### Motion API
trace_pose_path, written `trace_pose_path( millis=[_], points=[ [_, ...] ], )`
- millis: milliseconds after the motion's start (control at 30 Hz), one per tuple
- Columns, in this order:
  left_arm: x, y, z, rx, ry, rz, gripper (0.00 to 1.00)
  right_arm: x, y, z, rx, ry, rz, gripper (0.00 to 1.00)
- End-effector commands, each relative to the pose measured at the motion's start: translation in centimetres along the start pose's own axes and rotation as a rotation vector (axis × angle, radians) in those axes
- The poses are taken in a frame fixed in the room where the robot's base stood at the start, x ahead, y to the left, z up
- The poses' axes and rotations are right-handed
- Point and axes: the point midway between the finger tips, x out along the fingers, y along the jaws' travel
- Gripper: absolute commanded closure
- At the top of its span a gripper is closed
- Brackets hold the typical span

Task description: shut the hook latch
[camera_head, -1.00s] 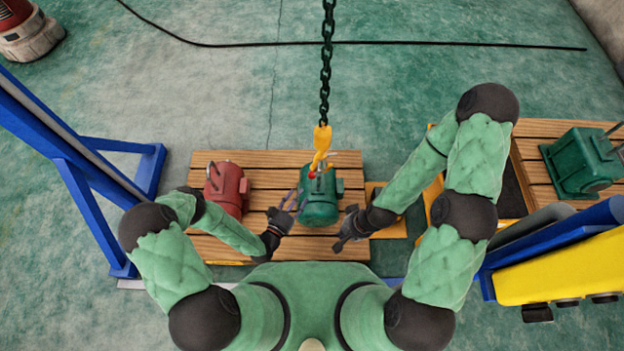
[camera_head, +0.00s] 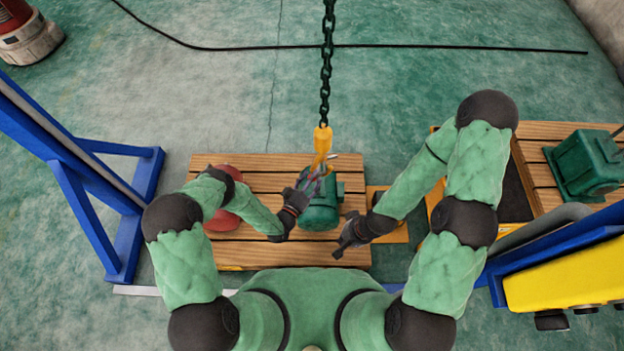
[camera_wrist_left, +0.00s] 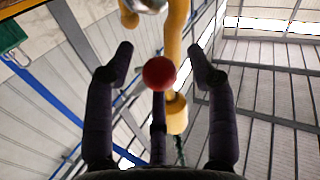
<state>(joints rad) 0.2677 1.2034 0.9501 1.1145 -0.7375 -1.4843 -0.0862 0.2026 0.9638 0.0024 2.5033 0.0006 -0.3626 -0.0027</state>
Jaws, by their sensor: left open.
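A yellow hook (camera_head: 322,146) hangs on a dark chain (camera_head: 327,75) above the green motor (camera_head: 320,212) on the pallet. My left gripper (camera_head: 315,180) is at the lower part of the hook and covers much of it in the head view. I cannot tell whether the latch is open or shut. My right gripper (camera_head: 342,245) is to the right of the green motor, low and apart from the hook.
A red motor (camera_head: 226,212) sits on the wooden pallet (camera_head: 270,165), partly behind my left arm. A second green machine (camera_head: 584,165) stands on a pallet at the right. Blue frames (camera_head: 75,150) stand at both sides, with a yellow unit (camera_head: 570,270) at the lower right.

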Motion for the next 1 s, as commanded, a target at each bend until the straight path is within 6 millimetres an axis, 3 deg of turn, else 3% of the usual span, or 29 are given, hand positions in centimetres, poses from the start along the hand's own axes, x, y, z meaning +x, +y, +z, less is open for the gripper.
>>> trace_pose_path(
  millis=[367, 567, 1000],
  points=[
    [0.48, 0.03, -0.01, 0.0, 0.0, 0.0, 0.44, 0.11, 0.04, 0.0, 0.0, 0.0, 0.0, 1.0],
    [0.47, 0.03, -0.01, 0.0, 0.0, 0.0, 1.0, 0.11, 0.04, -0.01, 0.0, 0.0, 0.0, 1.0],
    [0.36, -0.06, -0.53, 0.047, -0.026, -0.008, 1.0, -0.58, -0.21, 0.02, 0.0, 0.0, 0.0, 1.0]
  ],
)
